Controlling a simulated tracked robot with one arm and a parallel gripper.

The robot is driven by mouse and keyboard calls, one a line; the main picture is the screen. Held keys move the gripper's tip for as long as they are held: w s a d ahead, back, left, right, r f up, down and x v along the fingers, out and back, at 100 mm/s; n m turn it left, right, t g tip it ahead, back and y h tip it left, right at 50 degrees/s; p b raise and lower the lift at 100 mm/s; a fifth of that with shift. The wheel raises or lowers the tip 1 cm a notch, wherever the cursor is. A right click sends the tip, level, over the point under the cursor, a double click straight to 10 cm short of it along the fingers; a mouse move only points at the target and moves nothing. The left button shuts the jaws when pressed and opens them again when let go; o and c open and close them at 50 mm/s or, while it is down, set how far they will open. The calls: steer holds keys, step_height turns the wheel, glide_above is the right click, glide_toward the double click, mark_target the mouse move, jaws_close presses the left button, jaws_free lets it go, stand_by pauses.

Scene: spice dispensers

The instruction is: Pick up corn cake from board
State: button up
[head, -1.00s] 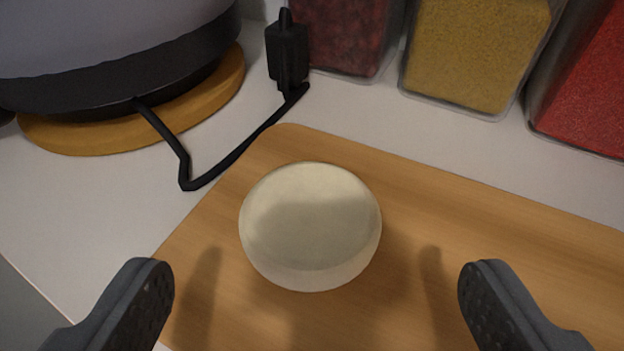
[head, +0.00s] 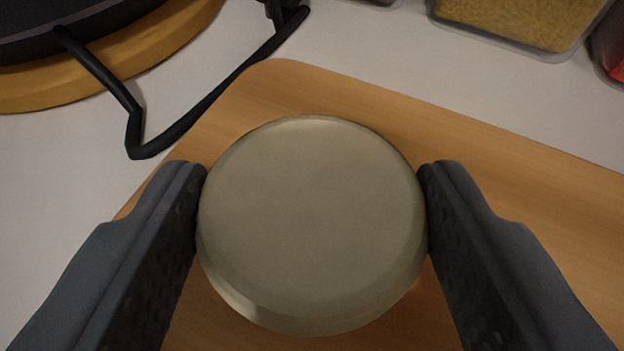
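The corn cake (head: 312,222) is a pale, round, thick disc in the middle of the head view. It is over the wooden board (head: 500,150), near the board's left end. My gripper (head: 312,190) has one dark finger on each side of the cake. Both fingertips appear to touch the cake's sides. I cannot tell for sure whether the cake rests on the board or is slightly above it.
A round wooden base under a dark appliance (head: 110,60) is at the upper left. Clear spice containers, one with yellow contents (head: 515,20), stand behind the board.

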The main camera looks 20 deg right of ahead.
steer(key=shift+c, duration=1.2)
steer(key=shift+r, duration=0.15)
